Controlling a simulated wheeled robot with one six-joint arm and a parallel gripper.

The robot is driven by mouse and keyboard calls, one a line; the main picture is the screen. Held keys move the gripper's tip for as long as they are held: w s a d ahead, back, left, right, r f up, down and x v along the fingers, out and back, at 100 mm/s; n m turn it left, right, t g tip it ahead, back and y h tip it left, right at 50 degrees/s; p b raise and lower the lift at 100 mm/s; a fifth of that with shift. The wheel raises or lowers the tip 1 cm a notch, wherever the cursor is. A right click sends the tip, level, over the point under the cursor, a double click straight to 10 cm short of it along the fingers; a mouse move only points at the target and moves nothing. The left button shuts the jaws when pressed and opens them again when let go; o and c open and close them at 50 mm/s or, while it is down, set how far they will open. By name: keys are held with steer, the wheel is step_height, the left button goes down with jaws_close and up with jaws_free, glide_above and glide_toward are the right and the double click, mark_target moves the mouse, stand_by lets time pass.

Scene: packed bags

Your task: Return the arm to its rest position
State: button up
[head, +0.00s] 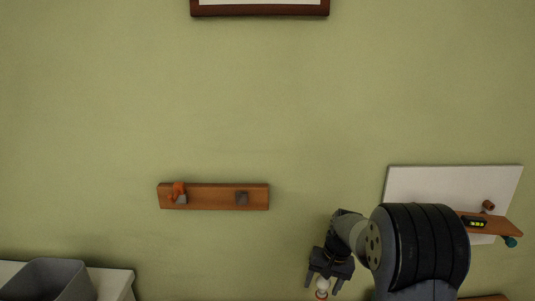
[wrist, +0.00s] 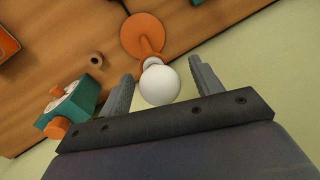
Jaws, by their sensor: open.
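My gripper (head: 323,287) hangs low in the head view, right of centre, with its fingers pointing down. In the wrist view my gripper (wrist: 160,69) has its two grey fingers spread wide apart. A white ball (wrist: 160,86) on an orange stem and round orange base (wrist: 142,34) shows between the fingers, with a gap on each side. The white ball also shows in the head view (head: 322,283) by the fingertips. My arm bends at the lower right of the head view.
A wooden hook rail (head: 213,200) is on the green wall. A white panel (head: 424,184) with a wooden shelf (head: 505,226) is at right. A grey bin (head: 62,281) is at lower left. A teal object (wrist: 85,98) lies on the wooden surface (wrist: 215,25).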

steer(key=r, duration=0.3)
steer(key=d+r, duration=0.1)
steer(key=r, duration=0.3)
steer(key=d+r+b, duration=0.1)
steer(key=r, duration=0.2)
steer(key=shift+s+r, duration=0.2)
steer(key=shift+r, duration=0.1)
steer(key=f, duration=0.3)
steer(key=a+f, duration=0.1)
steer(key=f, duration=0.3)
steer(key=a+f+p, duration=0.1)
steer(key=f, duration=0.2)
steer(key=shift+w+f, duration=0.25)
steer(key=shift+f, duration=0.15)
steer(key=m, duration=0.3)
steer(key=shift+r+m+t, duration=0.1)
steer(key=shift+m+t, duration=0.3)
steer(key=m, duration=0.4)
steer(key=shift+t+h, duration=0.3)
steer(key=shift+h, duration=0.1)
steer(key=m, duration=0.5)
steer(key=shift+h, duration=0.4)
steer(key=shift+m+h, duration=0.4)
steer(key=shift+m, duration=1.4)
